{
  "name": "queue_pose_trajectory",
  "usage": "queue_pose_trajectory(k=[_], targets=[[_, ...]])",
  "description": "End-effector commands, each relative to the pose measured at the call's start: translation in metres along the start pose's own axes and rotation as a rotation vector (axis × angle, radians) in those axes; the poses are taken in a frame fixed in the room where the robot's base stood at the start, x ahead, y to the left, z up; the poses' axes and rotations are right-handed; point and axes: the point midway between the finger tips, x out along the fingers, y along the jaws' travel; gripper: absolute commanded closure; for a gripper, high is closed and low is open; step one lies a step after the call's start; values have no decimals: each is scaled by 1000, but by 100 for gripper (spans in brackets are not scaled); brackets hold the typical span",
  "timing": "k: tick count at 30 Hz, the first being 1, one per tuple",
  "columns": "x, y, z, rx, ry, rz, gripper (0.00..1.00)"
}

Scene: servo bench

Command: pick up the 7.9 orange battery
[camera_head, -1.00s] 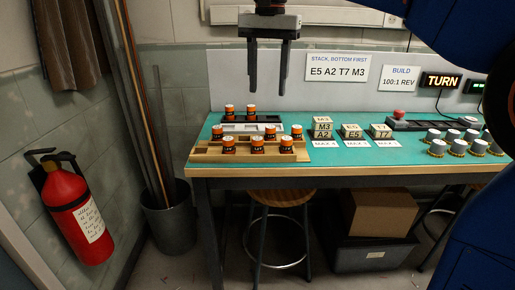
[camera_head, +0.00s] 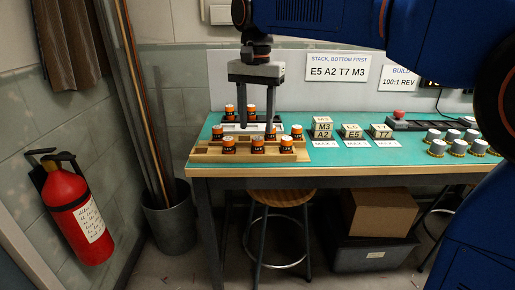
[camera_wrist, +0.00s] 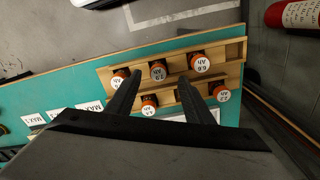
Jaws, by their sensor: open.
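Several orange-and-black batteries with white tops stand upright in a wooden rack (camera_head: 203,153). Their small labels do not let me tell surely which is the 7.9 one. The front row has a left battery (camera_head: 229,145), a middle battery (camera_head: 258,145) and a right battery (camera_head: 286,144). My gripper (camera_head: 257,126) points down above the rack, open and empty. In the wrist view, the middle battery (camera_wrist: 158,70) appears between the fingertips (camera_wrist: 160,79). The left battery (camera_wrist: 201,63) lies just right of them there. The fingers hide part of the rear row.
A white tray (camera_head: 230,127) and two more batteries (camera_head: 229,111) are behind the rack. Lettered blocks (camera_head: 322,128) stand to the right, then a red button (camera_head: 400,114) and several grey-topped cylinders (camera_head: 437,148). A wall panel (camera_head: 290,93) rises behind the bench.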

Motion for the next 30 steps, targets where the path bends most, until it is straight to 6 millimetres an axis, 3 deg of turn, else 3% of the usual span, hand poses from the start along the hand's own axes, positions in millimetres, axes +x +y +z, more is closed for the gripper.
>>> queue_pose_trajectory(k=[7, 18, 26, 27, 30], targets=[[15, 1, 0, 0, 0, 1, 53], [58, 2, -2, 0, 0, 0, 53], [61, 2, -2, 0, 0, 0, 53], [61, 2, -2, 0, 0, 0, 55], [61, 2, -2, 0, 0, 0, 79]])
